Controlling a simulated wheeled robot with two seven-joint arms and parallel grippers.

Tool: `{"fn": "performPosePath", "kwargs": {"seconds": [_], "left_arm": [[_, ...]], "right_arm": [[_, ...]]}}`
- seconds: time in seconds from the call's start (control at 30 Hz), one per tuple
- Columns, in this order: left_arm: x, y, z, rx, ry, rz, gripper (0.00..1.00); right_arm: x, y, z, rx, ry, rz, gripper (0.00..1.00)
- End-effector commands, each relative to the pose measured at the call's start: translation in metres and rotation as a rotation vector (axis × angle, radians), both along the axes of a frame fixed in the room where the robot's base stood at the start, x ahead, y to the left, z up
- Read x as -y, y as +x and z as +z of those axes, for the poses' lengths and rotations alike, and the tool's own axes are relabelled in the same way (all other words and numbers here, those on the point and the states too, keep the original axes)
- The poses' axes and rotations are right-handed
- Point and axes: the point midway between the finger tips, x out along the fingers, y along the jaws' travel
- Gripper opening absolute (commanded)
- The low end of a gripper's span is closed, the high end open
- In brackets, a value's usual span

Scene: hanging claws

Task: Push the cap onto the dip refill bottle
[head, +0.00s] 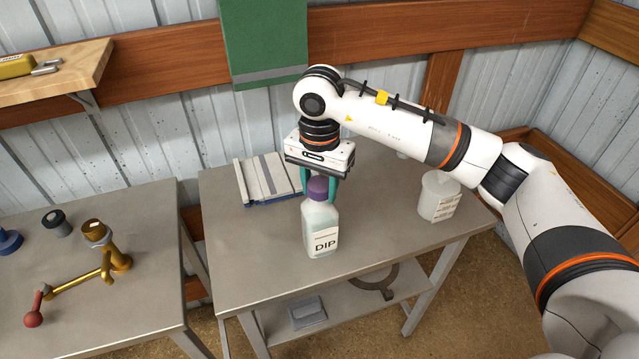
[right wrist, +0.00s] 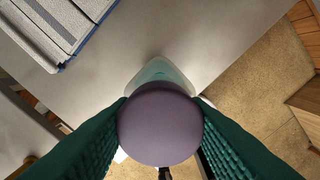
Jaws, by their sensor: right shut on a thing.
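The dip refill bottle (head: 320,230), pale and translucent with a "DIP" label, stands upright on the grey table (head: 250,275). The purple cap (head: 318,188) is at the top of its neck. In the head view I cannot tell whether the cap is fully seated. My right gripper (head: 319,190) comes down from above, its green fingers on either side of the cap. In the right wrist view the round cap (right wrist: 160,123) sits between both fingers, and the bottle (right wrist: 160,74) shows below it, mostly hidden. My left gripper is not in view.
A white tub (head: 439,196) stands right of the bottle. A grey panelled object with a blue edge (head: 267,179) lies behind it at left. A second table (head: 110,310) at left holds a brass fitting (head: 107,262) with a red ball. The table around the bottle's front is clear.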

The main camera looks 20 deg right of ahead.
Motion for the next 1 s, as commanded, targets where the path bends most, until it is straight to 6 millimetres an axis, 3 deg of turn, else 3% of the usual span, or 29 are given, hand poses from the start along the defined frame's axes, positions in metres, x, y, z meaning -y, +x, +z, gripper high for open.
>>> {"fn": "performPosePath", "kwargs": {"seconds": [0.23,0.27,0.4,0.73,1.0], "left_arm": [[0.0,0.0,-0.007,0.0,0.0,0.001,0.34],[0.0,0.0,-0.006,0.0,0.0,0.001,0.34],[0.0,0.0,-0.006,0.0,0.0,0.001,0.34],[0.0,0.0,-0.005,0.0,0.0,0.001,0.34],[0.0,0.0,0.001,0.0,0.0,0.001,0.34]], "right_arm": [[0.0,0.0,-0.007,0.0,0.0,0.0,0.15],[0.0,0.0,-0.006,0.0,0.0,0.0,0.46],[0.0,0.0,-0.006,0.0,0.0,0.0,0.66],[0.0,0.0,-0.004,0.0,0.0,0.0,0.66],[0.0,0.0,0.01,0.001,-0.001,-0.001,0.66]]}}
